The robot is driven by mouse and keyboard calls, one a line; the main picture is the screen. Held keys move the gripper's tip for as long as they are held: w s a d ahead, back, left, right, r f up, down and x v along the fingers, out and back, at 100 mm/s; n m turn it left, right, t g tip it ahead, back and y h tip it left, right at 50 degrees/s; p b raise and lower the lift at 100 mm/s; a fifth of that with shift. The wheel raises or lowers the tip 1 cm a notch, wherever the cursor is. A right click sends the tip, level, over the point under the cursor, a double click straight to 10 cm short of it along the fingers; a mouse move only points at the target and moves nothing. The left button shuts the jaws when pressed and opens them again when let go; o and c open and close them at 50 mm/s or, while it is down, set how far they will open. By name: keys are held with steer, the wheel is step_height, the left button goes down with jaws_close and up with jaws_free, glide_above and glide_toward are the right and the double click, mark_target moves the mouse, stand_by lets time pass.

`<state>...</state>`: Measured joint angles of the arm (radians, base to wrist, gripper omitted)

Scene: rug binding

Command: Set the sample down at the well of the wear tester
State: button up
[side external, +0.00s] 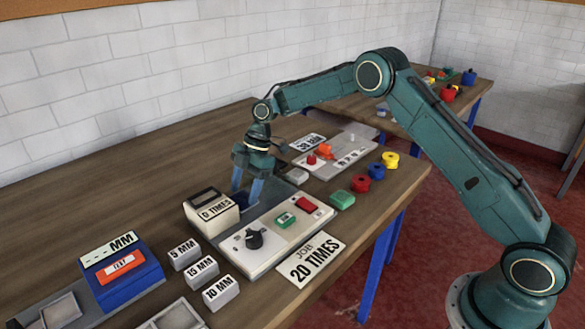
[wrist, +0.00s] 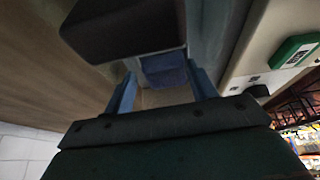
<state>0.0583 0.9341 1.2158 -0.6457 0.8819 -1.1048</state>
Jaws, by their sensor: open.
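The wear tester (side external: 266,262) is a pale panel with a black knob, a green switch and a red button. Its counter box (side external: 212,209) reads "0 TIMES". My gripper (side external: 247,190) points down at the tester's far side, behind the panel and right of the counter box. In the wrist view my gripper (wrist: 163,88) has its two blue fingers apart. A small blue piece (wrist: 165,72), which looks like the sample, lies between and beyond the fingertips. I cannot tell whether it touches a finger. The well is mostly hidden by the counter box and fingers.
A "JOB 20 TIMES" card (side external: 311,259) lies in front of the tester. Labelled grey blocks (side external: 202,271) and a blue MM gauge (side external: 123,272) stand left. The table behind the counter box is clear.

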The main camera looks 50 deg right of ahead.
steer(key=shift+s+f+g, duration=0.3)
steer(key=shift+s+f, duration=0.05)
steer(key=shift+s, duration=0.1)
steer(key=v, duration=1.2)
steer(key=shift+r, duration=0.4)
steer(key=shift+r, duration=0.1)
steer(key=s+a+r+m+t+h, duration=0.1)
steer(key=s+a+r+m+t, duration=0.15)
steer(key=s+r+m, duration=1)
steer(key=s+d+f+m+t+h, duration=0.1)
steer(key=s+d+m, duration=0.1)
steer(key=s, duration=1.1)
steer(key=s+d+f+m+t+h, duration=0.1)
steer(key=s+d+m+t+h, duration=0.1)
steer(key=s, duration=1.2)
steer(key=shift+s+d+f+m, duration=0.2)
steer(key=shift+s+d+m, duration=0.1)
steer(key=shift+d+m, duration=0.55)
